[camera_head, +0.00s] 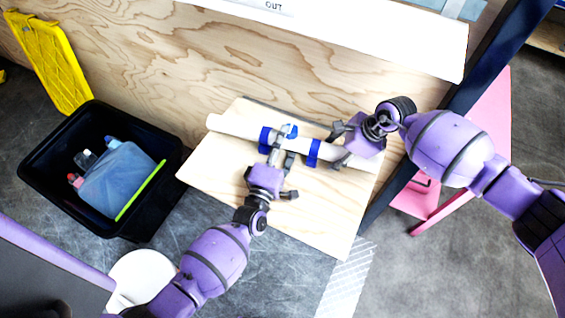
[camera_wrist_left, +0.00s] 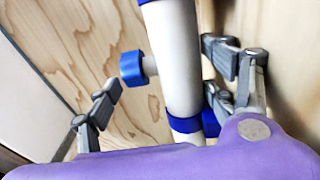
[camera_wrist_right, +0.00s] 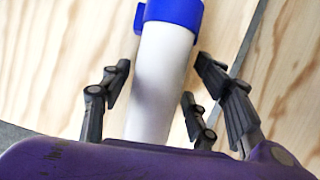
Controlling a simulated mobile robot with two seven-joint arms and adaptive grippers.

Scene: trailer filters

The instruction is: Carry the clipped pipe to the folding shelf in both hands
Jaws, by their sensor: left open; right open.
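The white clipped pipe (camera_head: 232,126) lies across a pale wooden board at the wall, which looks like the folding shelf (camera_head: 325,220). It carries blue clips (camera_head: 313,152), and a short side stub with a blue ring (camera_wrist_left: 132,68) shows in the left wrist view. My left gripper (camera_head: 278,158) is open at the pipe's middle; in the left wrist view the pipe passes between its spread fingers. My right gripper (camera_head: 347,138) is open near the pipe's right end; in the right wrist view the pipe (camera_wrist_right: 160,75) runs between its fingers. Exact contact with the board cannot be told.
A yellow panel (camera_head: 52,60) leans at the wall. A white ledge (camera_head: 370,35) overhangs above. A dark post (camera_head: 480,75) and pink frame (camera_head: 490,130) stand right. Grey floor lies open at lower right.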

